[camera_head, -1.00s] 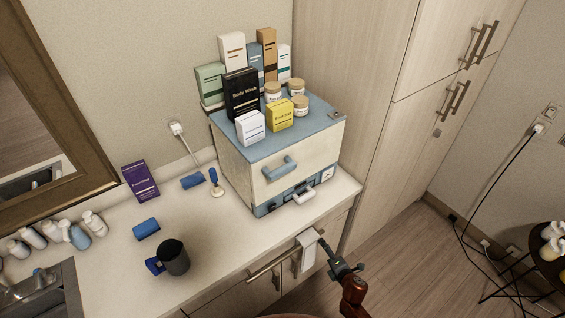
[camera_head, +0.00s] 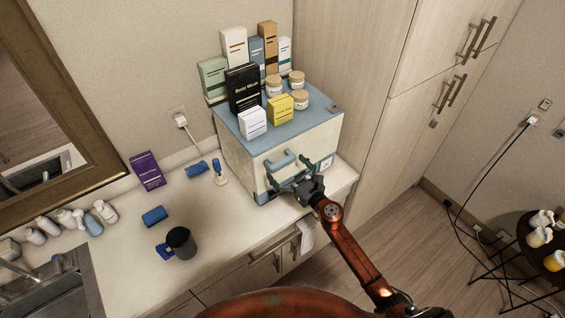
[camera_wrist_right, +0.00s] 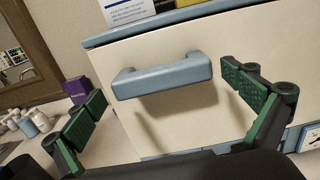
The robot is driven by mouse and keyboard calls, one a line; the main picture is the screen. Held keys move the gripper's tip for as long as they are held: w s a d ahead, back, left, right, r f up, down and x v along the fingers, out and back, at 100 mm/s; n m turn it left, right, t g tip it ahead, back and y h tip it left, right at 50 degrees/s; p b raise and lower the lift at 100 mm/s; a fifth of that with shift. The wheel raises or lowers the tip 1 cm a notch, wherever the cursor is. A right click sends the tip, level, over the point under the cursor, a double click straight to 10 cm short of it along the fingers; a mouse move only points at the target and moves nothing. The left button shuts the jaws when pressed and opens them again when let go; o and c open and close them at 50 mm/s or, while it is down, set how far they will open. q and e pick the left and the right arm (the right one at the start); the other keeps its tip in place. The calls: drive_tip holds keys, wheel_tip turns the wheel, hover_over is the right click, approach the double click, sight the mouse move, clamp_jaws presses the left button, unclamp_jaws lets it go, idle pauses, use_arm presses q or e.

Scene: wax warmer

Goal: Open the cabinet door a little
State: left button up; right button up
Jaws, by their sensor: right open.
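The cabinet (camera_head: 240,160) is a cream box with a blue-grey top, standing on the counter. Its front door (camera_head: 315,142) appears shut and carries a blue bar handle (camera_head: 280,161). My right gripper (camera_head: 289,171) is in front of the door at the handle, open and empty. In the right wrist view the handle (camera_wrist_right: 163,77) lies between the two green-padded fingers, which are spread wide to either side. I cannot tell whether a finger touches the door. The gripper hides part of the cabinet's lower front. My left gripper is not in view.
Boxes and jars, including a black box (camera_head: 243,90) and a yellow box (camera_head: 280,109), stand on the cabinet top. A tall wardrobe (camera_head: 365,110) rises close on the right.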

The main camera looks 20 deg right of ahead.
drive_tip(key=shift+x, duration=1)
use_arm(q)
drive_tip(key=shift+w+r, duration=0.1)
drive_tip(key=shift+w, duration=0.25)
use_arm(e)
drive_tip(key=shift+d, duration=0.1)
drive_tip(key=c, duration=1.6)
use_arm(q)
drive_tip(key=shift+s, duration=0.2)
use_arm(e)
drive_tip(key=shift+s, duration=0.1)
